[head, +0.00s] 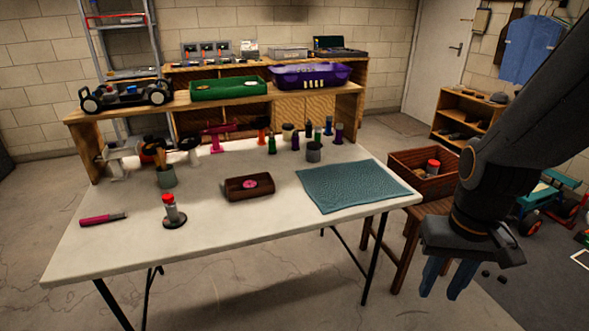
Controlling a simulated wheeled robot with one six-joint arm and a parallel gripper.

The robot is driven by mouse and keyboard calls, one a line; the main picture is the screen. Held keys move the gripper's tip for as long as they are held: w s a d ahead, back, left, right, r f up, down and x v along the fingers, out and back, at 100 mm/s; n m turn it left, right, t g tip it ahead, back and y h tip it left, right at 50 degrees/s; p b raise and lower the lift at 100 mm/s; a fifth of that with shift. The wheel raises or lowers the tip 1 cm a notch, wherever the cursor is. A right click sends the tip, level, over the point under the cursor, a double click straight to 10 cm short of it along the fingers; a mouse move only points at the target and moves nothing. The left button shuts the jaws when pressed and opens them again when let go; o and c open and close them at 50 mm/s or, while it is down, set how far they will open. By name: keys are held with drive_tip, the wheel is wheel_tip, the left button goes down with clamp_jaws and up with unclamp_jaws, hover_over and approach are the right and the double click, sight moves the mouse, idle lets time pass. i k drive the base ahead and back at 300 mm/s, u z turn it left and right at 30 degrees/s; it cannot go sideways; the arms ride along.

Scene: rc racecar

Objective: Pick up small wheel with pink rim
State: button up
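A small round thing with a pink centre (250,184), which looks like the pink-rimmed wheel, lies in a small dark brown tray (248,196) near the middle of the white table (215,236). The tray's walls hide its lower part. My gripper (441,295) hangs at the right of the head view, beyond the table's right edge, well apart from the tray. Its two blue fingers point down with a gap between them, and nothing shows between them.
A teal mat (356,185) lies right of the tray. A red-topped bottle (171,209) and a pink-handled tool (102,219) are on the left. Several bottles stand behind. A wooden crate (424,158) stands past the table's right end. The table's front is clear.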

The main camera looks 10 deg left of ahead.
sight(252, 184)
drive_tip(key=z, duration=0.05)
drive_tip(key=i, duration=0.85)
drive_tip(key=u, duration=0.7)
drive_tip(key=i, duration=0.7)
drive_tip(key=u, duration=1.2)
drive_tip(key=i, duration=0.3)
drive_tip(key=u, duration=0.25)
